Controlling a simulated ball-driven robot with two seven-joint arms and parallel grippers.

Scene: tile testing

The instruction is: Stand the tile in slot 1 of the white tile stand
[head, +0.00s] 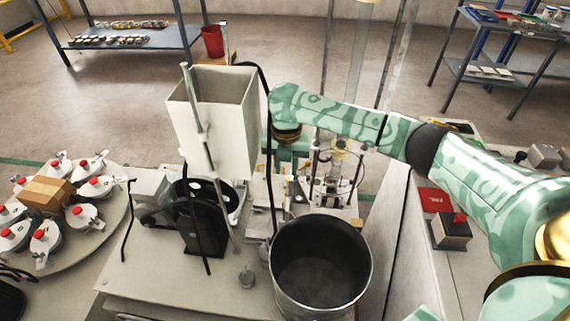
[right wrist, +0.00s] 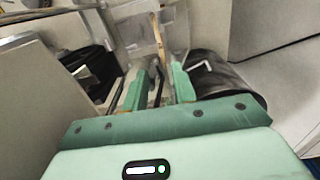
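In the right wrist view the two fingers of the right gripper (right wrist: 160,75) point away with dark pads facing each other. A thin tan strip (right wrist: 158,38) shows beyond and between the fingertips, possibly the tile seen edge-on. I cannot tell whether the pads touch it. Pale fittings (head: 262,190) stand below the gripper; I cannot make out the tile stand or slot 1 for certain. My left gripper is not in view.
The pale hopper (head: 215,120) and a metal rod stand close left of the gripper. A large dark bucket (head: 320,268) is in front. A round table (head: 105,225) with several red-topped jars is at left. A red-button box (head: 452,230) is at right.

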